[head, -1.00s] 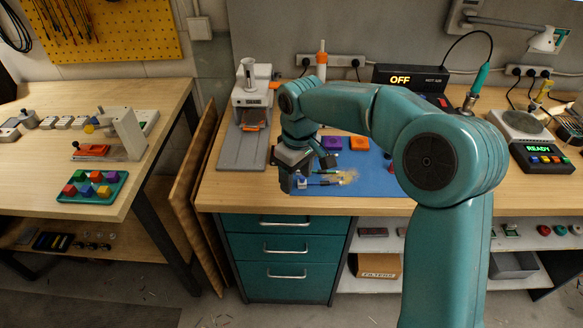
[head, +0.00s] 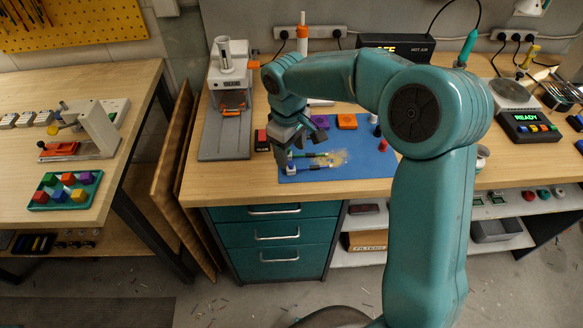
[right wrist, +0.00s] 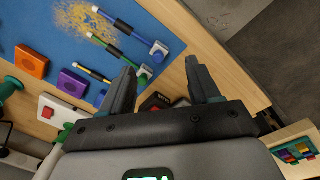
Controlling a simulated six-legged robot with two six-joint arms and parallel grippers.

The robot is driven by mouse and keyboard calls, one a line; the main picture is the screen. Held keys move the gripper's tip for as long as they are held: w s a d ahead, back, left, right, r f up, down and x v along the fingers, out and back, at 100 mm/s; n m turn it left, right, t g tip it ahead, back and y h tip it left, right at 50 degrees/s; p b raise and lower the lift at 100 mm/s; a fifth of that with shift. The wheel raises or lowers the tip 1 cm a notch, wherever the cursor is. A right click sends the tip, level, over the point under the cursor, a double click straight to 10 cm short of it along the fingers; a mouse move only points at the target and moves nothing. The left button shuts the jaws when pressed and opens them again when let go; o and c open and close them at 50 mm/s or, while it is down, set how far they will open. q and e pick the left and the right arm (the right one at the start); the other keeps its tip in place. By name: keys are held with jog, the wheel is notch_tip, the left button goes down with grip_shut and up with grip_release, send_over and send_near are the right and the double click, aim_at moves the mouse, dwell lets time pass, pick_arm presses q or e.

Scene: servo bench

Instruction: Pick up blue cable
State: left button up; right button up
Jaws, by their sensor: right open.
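The blue cable (right wrist: 133,27) lies on the blue mat (right wrist: 62,20), nearest the bench's front edge, with a blue plug at one end. In the head view, the blue cable (head: 311,167) lies at the mat's near left. A green-and-black cable (right wrist: 112,50) lies beside it, roughly parallel. My right gripper (right wrist: 162,82) is open and empty, its fingers apart from both cables. In the head view, my right gripper (head: 300,145) hangs over the mat's left side, behind the cables' plug ends. My left gripper is not in view.
An orange block (right wrist: 30,64) and a purple block (right wrist: 72,83) lie on the mat. A grey press (head: 229,85) stands at left. A dark red object (head: 262,140) sits by the mat's left edge.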

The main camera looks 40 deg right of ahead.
aim_at(291, 163)
jog(key=shift+s+d+f, duration=0.1)
jog(key=shift+d+f, duration=0.05)
jog(key=shift+f, duration=0.35)
jog(key=f, duration=0.3)
jog(key=f+p, duration=0.1)
jog(key=f, duration=0.1)
jog(key=shift+w+d, duration=0.15)
jog(key=shift+w, duration=0.15)
jog(key=shift+w+f, duration=0.15)
jog(key=shift+f, duration=0.2)
jog(key=c, duration=0.9)
